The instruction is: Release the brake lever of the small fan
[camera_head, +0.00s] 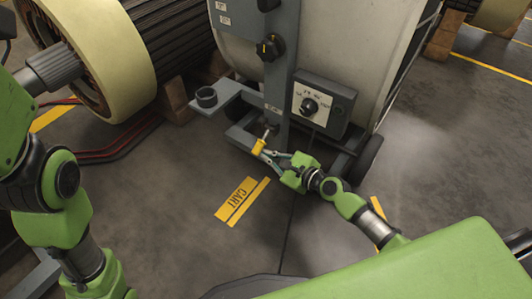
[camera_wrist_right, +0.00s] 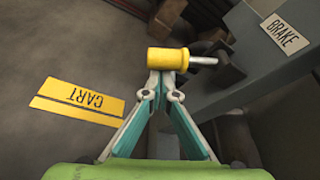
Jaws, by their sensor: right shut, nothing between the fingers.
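The brake lever is a short yellow cylinder (camera_head: 259,146) on a thin metal rod, low on the front of a grey cart (camera_head: 278,95). In the right wrist view the yellow handle (camera_wrist_right: 167,58) lies sideways, its rod (camera_wrist_right: 203,61) running right towards the frame. A plate reading BRAKE (camera_wrist_right: 285,34) is on the grey frame beside it. My right gripper (camera_head: 268,155) is at the handle with its fingers shut and nothing between them. In the wrist view the fingertips (camera_wrist_right: 168,78) meet right at the handle's near side, seemingly touching it. My left gripper is outside the view.
A black knob (camera_head: 269,47) and a control box with a dial (camera_head: 325,102) sit above the lever. A bracket with a ring (camera_head: 206,97) juts left. A black wheel (camera_head: 366,158) is at right. A large rotor (camera_head: 115,55) rests on wood at left. Floor around the CART marking (camera_head: 242,201) is clear.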

